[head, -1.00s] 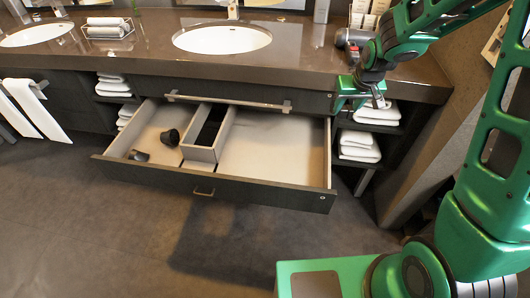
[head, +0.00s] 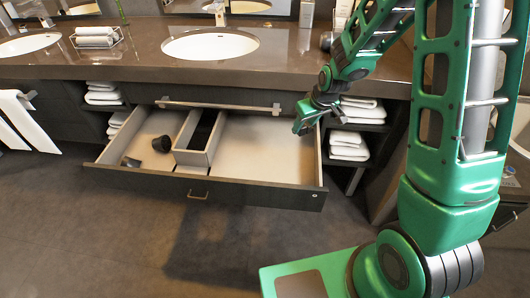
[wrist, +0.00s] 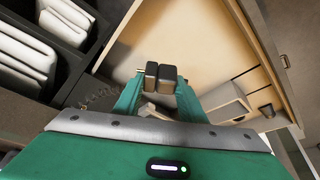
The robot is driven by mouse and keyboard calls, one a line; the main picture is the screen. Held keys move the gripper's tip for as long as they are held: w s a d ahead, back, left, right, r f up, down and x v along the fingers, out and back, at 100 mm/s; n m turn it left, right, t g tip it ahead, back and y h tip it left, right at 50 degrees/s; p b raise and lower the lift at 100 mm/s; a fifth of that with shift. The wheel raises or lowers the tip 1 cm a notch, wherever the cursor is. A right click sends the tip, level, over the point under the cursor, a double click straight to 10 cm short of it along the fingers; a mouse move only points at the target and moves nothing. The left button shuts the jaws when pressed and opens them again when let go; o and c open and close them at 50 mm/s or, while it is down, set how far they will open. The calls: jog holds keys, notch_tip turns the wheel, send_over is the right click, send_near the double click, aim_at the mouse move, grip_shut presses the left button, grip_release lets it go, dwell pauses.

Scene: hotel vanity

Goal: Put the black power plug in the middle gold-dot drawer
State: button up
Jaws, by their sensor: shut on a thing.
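The open drawer (head: 265,184) stands out below the vanity counter, with a small pale dot at the right of its front. The wrist view shows its pale floor (wrist: 200,42) ahead of my gripper. My gripper (head: 303,127) is beside the drawer's right end, by the rear corner, seemingly above the rim. In the wrist view, my gripper (wrist: 160,77) has its dark fingertips close together, shut on a small dark thing. I take it to be the black power plug; its shape is mostly hidden between the fingers.
A divider box (head: 197,158) splits the drawer. Dark cup-like things (head: 161,144) lie in the left part; the right part is clear. Shelves with folded white towels (head: 347,150) stand close to my gripper's right. The counter (head: 280,60) overhangs behind.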

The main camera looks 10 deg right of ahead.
jog(key=shift+s+a+f+n+g+y, duration=0.3)
jog(key=shift+s+a+f+n, duration=0.65)
jog(key=shift+f, duration=2.8)
jog(key=shift+s+a+f+n+g+y, duration=0.25)
jog(key=shift+s+a+f+n+y, duration=0.7)
jog(key=shift+f, duration=2.85)
jog(key=shift+s+a+f+n+g+h, duration=0.25)
jog(key=shift+s+f+n, duration=0.75)
jog(key=shift+f, duration=2.75)
jog(key=shift+w+f+n, duration=0.1)
jog(key=shift+w+n, duration=0.3)
jog(key=o, duration=1.2)
jog(key=shift+c, duration=0.2)
